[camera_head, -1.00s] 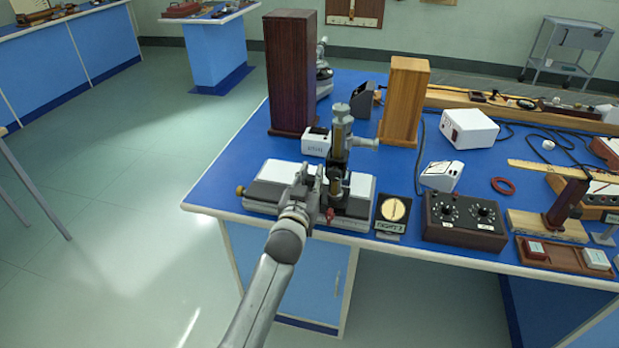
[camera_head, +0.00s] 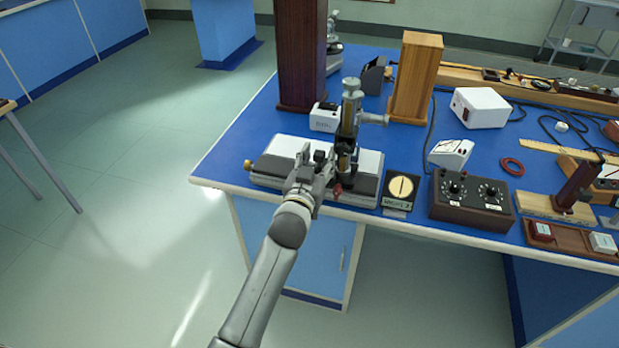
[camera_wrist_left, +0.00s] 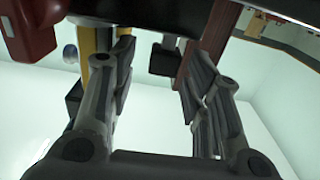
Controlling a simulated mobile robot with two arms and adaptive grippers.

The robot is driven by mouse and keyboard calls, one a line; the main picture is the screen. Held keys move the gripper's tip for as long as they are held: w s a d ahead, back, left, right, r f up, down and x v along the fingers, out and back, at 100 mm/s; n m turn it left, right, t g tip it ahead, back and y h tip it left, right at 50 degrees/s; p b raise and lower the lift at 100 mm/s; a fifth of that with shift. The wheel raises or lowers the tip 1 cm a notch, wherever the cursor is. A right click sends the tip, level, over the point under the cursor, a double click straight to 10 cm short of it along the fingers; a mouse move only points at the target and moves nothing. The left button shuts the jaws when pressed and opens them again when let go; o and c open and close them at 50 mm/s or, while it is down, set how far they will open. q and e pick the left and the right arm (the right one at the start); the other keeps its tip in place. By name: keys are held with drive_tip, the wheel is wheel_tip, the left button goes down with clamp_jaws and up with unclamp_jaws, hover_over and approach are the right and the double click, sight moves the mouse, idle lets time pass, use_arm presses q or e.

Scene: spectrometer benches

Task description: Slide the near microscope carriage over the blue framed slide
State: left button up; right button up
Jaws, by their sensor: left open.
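The near microscope (camera_head: 350,108), a grey-and-brass upright tube, stands on a carriage over a long base with white plates (camera_head: 277,165) at the near edge of the blue bench. My left gripper (camera_head: 314,166) is at the front of this base, just left of the microscope column, with its fingers apart. In the left wrist view the gripper (camera_wrist_left: 160,88) has two separate fingers, with a small dark block (camera_wrist_left: 164,58) beyond them; I cannot tell if they touch anything. I cannot make out a blue framed slide; the gripper and microscope hide part of the base.
A round dial plate (camera_head: 401,188) and a dark two-knob box (camera_head: 470,198) stand right of the base. A tall dark red box (camera_head: 301,55), a yellow wooden block (camera_head: 416,75) and a small white box (camera_head: 324,117) stand behind. Open floor lies left of the bench.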

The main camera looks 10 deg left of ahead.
use_arm(q)
drive_tip(key=s, duration=0.9)
drive_tip(key=shift+s+a, duration=0.15)
drive_tip(key=shift+s, duration=0.25)
drive_tip(key=s+d+f+m+g, duration=0.1)
drive_tip(key=s+f+g, duration=0.15)
drive_tip(key=f, duration=0.95)
drive_tip(key=s+f+g, duration=0.2)
drive_tip(key=f+g, duration=0.1)
drive_tip(key=f, duration=0.8)
drive_tip(key=s+a+f+g, duration=0.1)
drive_tip(key=s+f+g, duration=0.1)
drive_tip(key=s+f, duration=0.45)
drive_tip(key=s+f+g, duration=0.1)
drive_tip(key=s+f, duration=0.2)
drive_tip(key=f, duration=0.7)
drive_tip(key=s+a+f+g, duration=0.2)
drive_tip(key=s+f, duration=0.4)
drive_tip(key=s, duration=0.5)
drive_tip(key=s+a+f+g, duration=0.3)
drive_tip(key=s+f, duration=0.3)
drive_tip(key=s, duration=0.6)
drive_tip(key=s+a+f+m+g, duration=0.1)
drive_tip(key=s+a+f+g, duration=0.2)
drive_tip(key=s+f, duration=0.3)
drive_tip(key=s+a, duration=0.1)
drive_tip(key=s, duration=0.4)
drive_tip(key=shift+s+a+f+y, duration=0.3)
drive_tip(key=shift+s+f, duration=0.1)
drive_tip(key=shift+g, duration=0.25)
